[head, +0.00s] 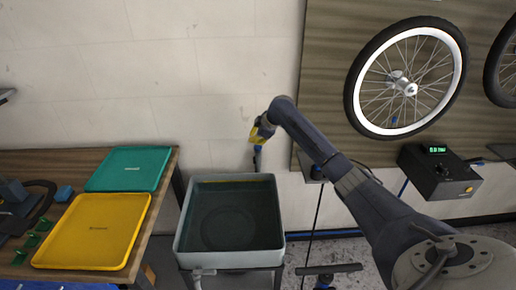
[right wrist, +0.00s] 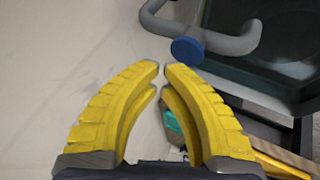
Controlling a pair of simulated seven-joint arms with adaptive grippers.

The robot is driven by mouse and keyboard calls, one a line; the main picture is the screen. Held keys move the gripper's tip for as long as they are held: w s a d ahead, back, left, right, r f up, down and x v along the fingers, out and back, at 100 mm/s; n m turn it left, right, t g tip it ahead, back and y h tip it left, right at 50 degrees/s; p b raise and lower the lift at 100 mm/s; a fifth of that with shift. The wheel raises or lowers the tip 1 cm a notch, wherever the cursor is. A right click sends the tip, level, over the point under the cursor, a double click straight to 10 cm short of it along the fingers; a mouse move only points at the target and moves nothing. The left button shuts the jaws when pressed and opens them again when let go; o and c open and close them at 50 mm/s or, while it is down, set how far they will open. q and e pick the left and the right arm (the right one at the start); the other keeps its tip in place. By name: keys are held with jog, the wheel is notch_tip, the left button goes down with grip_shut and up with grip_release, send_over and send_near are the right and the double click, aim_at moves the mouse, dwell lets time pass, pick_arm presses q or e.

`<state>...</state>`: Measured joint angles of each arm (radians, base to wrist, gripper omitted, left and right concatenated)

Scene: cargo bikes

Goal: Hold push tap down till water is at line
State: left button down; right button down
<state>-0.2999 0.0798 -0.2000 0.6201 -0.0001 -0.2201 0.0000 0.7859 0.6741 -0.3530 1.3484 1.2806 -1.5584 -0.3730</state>
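The grey basin (head: 278,215) stands below the wall, with a dark inside. A thin yellowish line (head: 232,182) runs along its inner back wall; whether water is inside is unclear. The push tap shows in the right wrist view as a curved grey pipe (right wrist: 232,44) with a round blue button (right wrist: 187,51). In the head view my arm and gripper mostly hide it. My right gripper (head: 258,134) is above the basin's back edge. Its yellow fingers (right wrist: 162,68) have their tips almost together, with nothing between them, apart from the blue button in the picture. My left gripper is out of view.
A wooden bench at left carries a green tray (head: 130,169) and a yellow tray (head: 92,231). A bicycle wheel (head: 455,75) hangs on the panel at right, above a black box with a green display (head: 440,178). The wall above the basin is bare.

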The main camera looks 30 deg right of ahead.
jog(key=shift+r, duration=0.15)
jog(key=shift+r, duration=2.35)
